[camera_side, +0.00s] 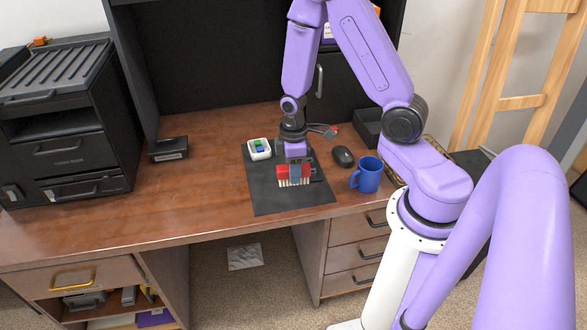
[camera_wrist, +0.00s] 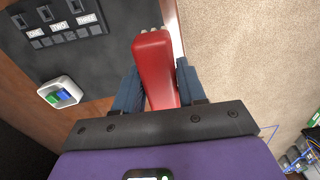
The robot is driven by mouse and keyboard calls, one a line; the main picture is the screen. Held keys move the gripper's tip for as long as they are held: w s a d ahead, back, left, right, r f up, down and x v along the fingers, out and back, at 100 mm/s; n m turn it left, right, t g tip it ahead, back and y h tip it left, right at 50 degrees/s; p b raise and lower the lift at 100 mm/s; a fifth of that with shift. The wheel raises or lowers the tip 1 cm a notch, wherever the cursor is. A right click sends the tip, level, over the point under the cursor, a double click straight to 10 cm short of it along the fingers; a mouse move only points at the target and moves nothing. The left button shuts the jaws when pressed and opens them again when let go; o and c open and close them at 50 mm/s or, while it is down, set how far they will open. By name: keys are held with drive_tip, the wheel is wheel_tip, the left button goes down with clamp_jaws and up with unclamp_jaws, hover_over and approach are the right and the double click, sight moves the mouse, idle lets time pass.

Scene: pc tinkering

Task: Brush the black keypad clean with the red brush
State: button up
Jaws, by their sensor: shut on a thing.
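The red brush (camera_side: 283,173) has pale bristles pointing down, over the front half of the black mat (camera_side: 265,203). My gripper (camera_side: 296,170) is shut on it, and in the wrist view the brush (camera_wrist: 153,62) sits between the blue fingers. Whether the bristles touch anything below is not clear. The black keypad (camera_wrist: 62,18), with dark keys over labels ONE, TWO and THREE, lies at the upper left of the wrist view, apart from the brush there. In the side view the gripper and brush hide part of that area.
A white dish (camera_side: 260,149) with green and blue pieces stands at the mat's back edge. A blue mug (camera_side: 367,174) and black mouse (camera_side: 343,156) are close to the mat's right. A black box (camera_side: 168,149) is at left. The wooden desk (camera_side: 180,200) is clear left of the mat.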

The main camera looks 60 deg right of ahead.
drive_tip(key=w+d+r+m, duration=0.1)
drive_tip(key=w+d+m, duration=0.4)
drive_tip(key=d+m, duration=0.4)
drive_tip(key=w+d+m, duration=0.6)
drive_tip(key=d+m, duration=0.3)
drive_tip(key=d, duration=0.1)
drive_tip(key=shift+w+d+r, duration=0.2)
drive_tip(key=shift+d+r, duration=0.1)
drive_tip(key=shift+r, duration=0.05)
drive_tip(key=shift+f, duration=2.75)
